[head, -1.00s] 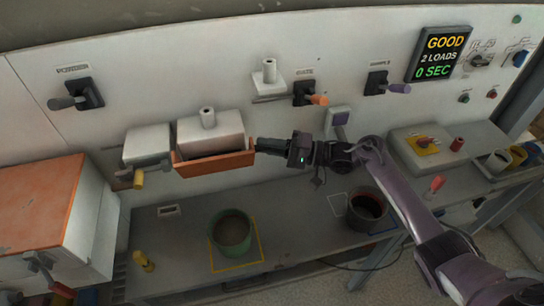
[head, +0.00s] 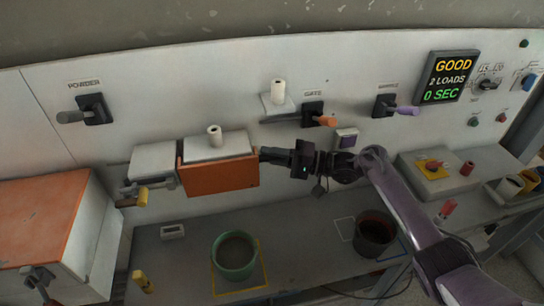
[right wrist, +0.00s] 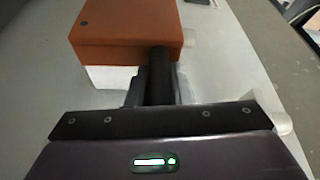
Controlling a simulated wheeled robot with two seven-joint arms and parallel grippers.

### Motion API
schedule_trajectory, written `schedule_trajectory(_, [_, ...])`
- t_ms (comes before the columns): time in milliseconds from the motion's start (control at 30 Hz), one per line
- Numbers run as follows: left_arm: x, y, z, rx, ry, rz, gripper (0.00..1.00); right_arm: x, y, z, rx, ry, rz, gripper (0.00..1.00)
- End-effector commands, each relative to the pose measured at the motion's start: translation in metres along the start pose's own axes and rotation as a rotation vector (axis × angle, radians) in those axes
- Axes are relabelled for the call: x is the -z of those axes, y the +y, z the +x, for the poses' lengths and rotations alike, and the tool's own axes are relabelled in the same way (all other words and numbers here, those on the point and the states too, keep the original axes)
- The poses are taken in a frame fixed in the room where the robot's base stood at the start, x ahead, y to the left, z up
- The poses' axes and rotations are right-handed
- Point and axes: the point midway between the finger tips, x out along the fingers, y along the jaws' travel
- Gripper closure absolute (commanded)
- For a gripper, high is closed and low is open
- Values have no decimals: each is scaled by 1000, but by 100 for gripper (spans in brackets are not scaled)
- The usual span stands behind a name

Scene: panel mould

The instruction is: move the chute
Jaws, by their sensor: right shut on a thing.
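The chute appears to be the orange, trough-like piece (head: 218,178) on the front of a white box (head: 215,147) on the wall panel. Its broad orange face is towards me. In the right wrist view the orange piece (right wrist: 130,38) is at the top, with a dark round bar (right wrist: 159,72) coming from its side. My right gripper (head: 270,156) is at the right side of the chute, shut on this dark bar, its handle. The fingers partly hide the bar. My left gripper is not in view.
A green pot (head: 234,258) stands on the bench below the chute, inside a yellow outline. A dark pot (head: 374,236) stands further right. Wall levers (head: 319,116) stick out above my right arm. A white cabinet with an orange top (head: 38,212) is at the left.

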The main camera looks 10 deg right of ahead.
Motion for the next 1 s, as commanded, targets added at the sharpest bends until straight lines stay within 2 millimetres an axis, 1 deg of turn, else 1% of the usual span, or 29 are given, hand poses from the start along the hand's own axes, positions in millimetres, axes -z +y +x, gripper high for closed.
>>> schedule_trajectory(33, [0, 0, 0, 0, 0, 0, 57, 2, -1, 0, 2, 6, -5, 100])
schedule_trajectory(233, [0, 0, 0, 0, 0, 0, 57, 2, -1, 0, 1, 6, -5, 100])
schedule_trajectory(267, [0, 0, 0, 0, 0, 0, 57, 2, -1, 0, 1, 6, -4, 79])
schedule_trajectory(400, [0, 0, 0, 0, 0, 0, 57, 2, 0, 0, 0, 5, -3, 60])
schedule_trajectory(433, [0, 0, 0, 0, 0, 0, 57, 1, 0, 0, 0, 4, -2, 59])
schedule_trajectory(667, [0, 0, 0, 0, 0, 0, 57, 0, 1, -1, -1, 2, 0, 59])
schedule_trajectory(767, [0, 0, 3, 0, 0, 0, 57, 0, 2, -6, -2, 2, 0, 59])
schedule_trajectory(867, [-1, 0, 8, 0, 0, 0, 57, 0, 4, -19, -3, 4, 0, 59])
schedule_trajectory(1000, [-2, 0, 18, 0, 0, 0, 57, 1, 5, -45, -4, 5, -1, 59])
